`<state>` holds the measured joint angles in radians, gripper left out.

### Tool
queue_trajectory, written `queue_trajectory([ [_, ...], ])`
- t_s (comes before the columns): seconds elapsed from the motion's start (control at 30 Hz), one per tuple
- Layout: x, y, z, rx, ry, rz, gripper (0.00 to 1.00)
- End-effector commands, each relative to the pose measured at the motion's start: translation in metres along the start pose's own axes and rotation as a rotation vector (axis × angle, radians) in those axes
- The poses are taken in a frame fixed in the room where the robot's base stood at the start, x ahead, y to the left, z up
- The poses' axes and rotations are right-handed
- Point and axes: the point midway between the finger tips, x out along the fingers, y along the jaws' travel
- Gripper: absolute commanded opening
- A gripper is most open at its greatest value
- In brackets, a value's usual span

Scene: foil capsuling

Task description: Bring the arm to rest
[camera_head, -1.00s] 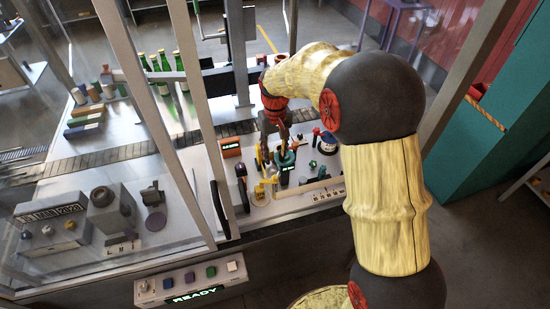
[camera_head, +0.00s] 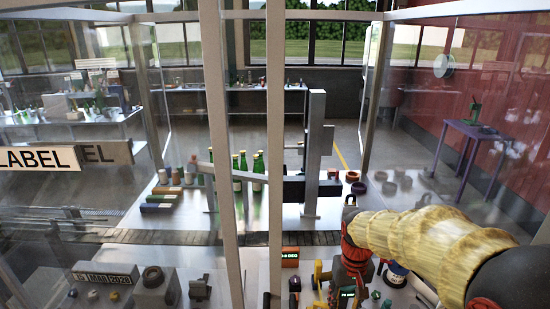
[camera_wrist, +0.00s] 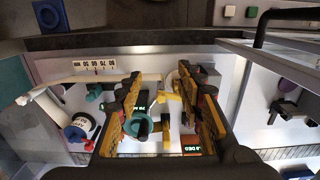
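My gripper (camera_wrist: 160,78) is open in the wrist view, its two yellow-and-black fingers well apart. Nothing is clamped between them. Below and between the fingers are a teal round tool (camera_wrist: 140,126) and yellow pieces (camera_wrist: 172,104) on the bench. I cannot tell how far above them the fingertips are. In the head view my arm comes in from the lower right and its straw-coloured sleeve ends at a red wrist over the bench. The fingertips are not clear there.
Glass-enclosure posts (camera_head: 275,150) stand left of my arm. Green bottles (camera_head: 250,172) stand on the bench behind the conveyor (camera_head: 160,237). In the wrist view, a blue-and-white round part (camera_wrist: 76,132) lies left of the fingers and a scale strip (camera_wrist: 98,67) lies above. A purple table (camera_head: 475,128) stands back right.

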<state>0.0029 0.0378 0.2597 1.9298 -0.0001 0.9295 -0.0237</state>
Motion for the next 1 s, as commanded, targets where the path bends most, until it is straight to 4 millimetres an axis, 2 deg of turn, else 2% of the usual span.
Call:
queue_trajectory([
  [0.03, 0.003, -0.001, 0.015, 0.003, 0.021, 0.000, 0.37],
  [0.27, 0.006, -0.002, 0.085, 0.015, 0.129, 0.002, 0.37],
  [0.4, 0.017, -0.004, 0.124, 0.020, 0.205, 0.002, 0.37],
  [0.6, 0.040, -0.005, 0.172, 0.022, 0.333, 0.003, 0.37],
  [0.77, 0.051, -0.005, 0.193, 0.021, 0.443, 0.005, 0.37],
  [1.0, 0.051, -0.005, 0.196, 0.020, 0.508, 0.005, 0.37],
])
